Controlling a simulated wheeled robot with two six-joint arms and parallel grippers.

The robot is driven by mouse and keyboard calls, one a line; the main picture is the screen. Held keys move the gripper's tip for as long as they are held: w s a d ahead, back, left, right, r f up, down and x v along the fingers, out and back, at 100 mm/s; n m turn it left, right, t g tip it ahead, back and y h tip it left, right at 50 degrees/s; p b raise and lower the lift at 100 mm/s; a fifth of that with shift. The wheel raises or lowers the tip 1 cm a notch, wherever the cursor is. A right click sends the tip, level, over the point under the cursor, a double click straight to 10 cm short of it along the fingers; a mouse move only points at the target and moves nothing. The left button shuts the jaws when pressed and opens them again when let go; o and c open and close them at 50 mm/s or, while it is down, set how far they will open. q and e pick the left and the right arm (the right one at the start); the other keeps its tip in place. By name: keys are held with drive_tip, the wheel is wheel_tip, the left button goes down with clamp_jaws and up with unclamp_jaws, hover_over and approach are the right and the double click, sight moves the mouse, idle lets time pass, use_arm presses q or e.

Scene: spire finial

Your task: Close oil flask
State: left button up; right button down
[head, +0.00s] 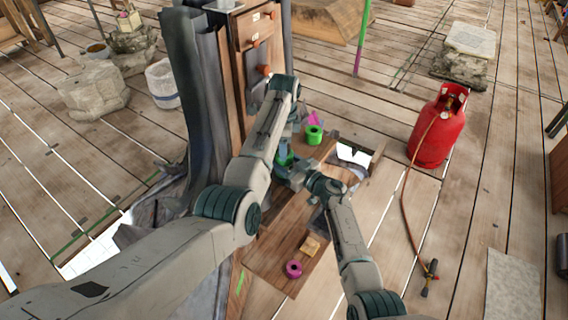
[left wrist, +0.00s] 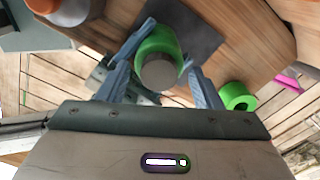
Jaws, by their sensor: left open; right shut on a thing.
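The green oil flask (left wrist: 157,45) stands between the two spread fingers of my left gripper (left wrist: 160,80) in the left wrist view, its round grey top facing the camera. The fingers are open, one on each side of it; contact cannot be told.
The flask is over a wooden bench board (head: 275,240). A green ring (head: 314,135) and a pink piece (head: 313,118) lie beyond it; a pink ring (head: 293,269) and a tan block (head: 310,246) lie nearer. A wooden cabinet (head: 255,35) rises behind. A red gas cylinder (head: 437,130) stands right.

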use_arm(q)
wheel_tip(320, 180, up, 12)
idle(0.5)
use_arm(e)
drive_tip(key=c, duration=0.5)
unclamp_jaws()
use_arm(q)
drive_tip(key=shift+r, duration=0.1)
use_arm(e)
drive_tip(key=v, duration=1)
drive_tip(key=shift+s+d, duration=0.25)
drive_tip(key=shift+d, duration=0.1)
